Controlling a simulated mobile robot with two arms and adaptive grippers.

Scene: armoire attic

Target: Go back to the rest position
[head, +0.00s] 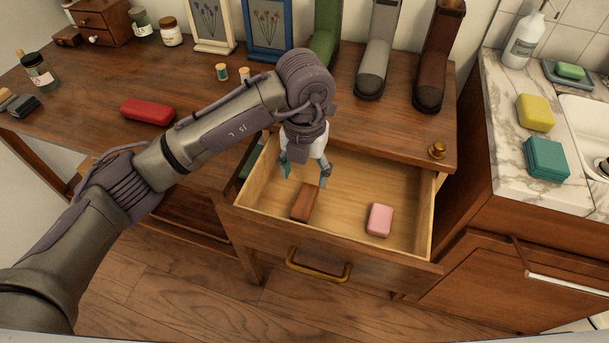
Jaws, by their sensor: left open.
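My left gripper (304,177) hangs fingers down over the open drawer (345,167). Its fingers are apart with nothing between them. A brown block (304,202) lies in the drawer just below and in front of the fingers, and no grip on it shows. A pink soap-like block (379,219) lies in the drawer to the right, apart from the brown one. My left arm reaches in from the left across the wooden desk. My right gripper is not in this view.
The desk top (85,85) holds a red case (147,111), thread spools (222,72), picture frames (211,25) and several boots (436,60). A brass knob (436,150) sits near its right edge. A marble counter (497,100) with a yellow sponge (535,112) and teal box (546,159) stands right.

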